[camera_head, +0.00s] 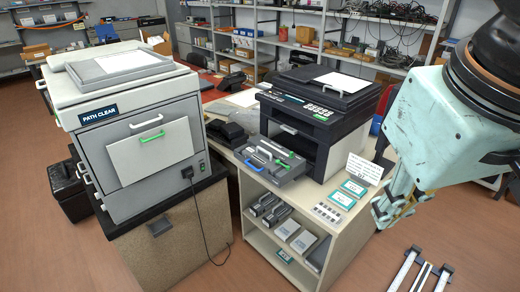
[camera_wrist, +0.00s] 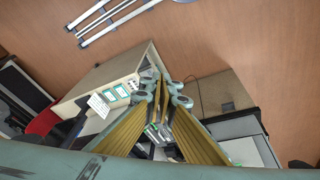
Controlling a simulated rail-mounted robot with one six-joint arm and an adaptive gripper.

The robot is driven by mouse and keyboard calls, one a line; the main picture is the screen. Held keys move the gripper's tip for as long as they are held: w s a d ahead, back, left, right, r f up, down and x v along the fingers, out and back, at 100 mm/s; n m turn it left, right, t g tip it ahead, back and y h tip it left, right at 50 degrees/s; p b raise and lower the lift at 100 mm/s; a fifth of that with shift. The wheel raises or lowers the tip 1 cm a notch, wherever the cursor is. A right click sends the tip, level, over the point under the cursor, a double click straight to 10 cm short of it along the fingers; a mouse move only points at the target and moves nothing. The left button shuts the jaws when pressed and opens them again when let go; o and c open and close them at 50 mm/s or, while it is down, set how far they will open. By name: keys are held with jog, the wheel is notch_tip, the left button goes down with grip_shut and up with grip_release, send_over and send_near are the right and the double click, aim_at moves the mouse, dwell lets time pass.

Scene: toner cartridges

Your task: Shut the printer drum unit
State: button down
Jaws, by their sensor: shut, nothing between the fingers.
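The black and grey printer (camera_head: 320,115) stands on a beige cabinet right of centre in the head view. Its drum unit (camera_head: 273,163), a grey tray with a green handle and blue parts, sticks out of the front opening towards the lower left. My gripper (camera_head: 385,218) is at the right of the head view, well apart from the drum unit and to the right of the cabinet. In the wrist view my gripper (camera_wrist: 166,88) has its fingertips together with nothing between them. The printer is mostly hidden behind the fingers there.
A large copier (camera_head: 140,130) labelled PATH CLEAR stands at the left. Cartridges sit on the shelf below. Rails (camera_head: 422,270) are on the open floor at the lower right.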

jog(key=w+f+n+g+h, duration=0.1)
jog(key=w+f+n+h, duration=0.35)
jog(key=w, duration=0.85)
jog(key=w+f+n+h, duration=0.1)
jog(key=w+f+n, duration=0.5)
jog(key=w, duration=0.8)
jog(key=w+a+f+n+t, duration=0.1)
jog(key=w+a+f+n, duration=0.6)
jog(key=w+a+f, duration=0.2)
jog(key=w+a+f+n+t+p, duration=0.1)
jog(key=w+a+f+n+t, duration=0.1)
jog(key=w+a+f+n, duration=0.5)
notch_tip(320, 180, down, 6)
jog(key=shift+w+a+f+h, duration=0.2)
jog(key=shift+w+a+h, duration=0.25)
jog(key=shift+w+a, duration=0.65)
jog(key=shift+s+a, duration=0.1)
jog(key=shift+s, duration=0.05)
jog(key=b, duration=0.2)
send_near(277, 184)
jog(key=shift+x, duration=2.95)
jog(key=shift+s, duration=0.1)
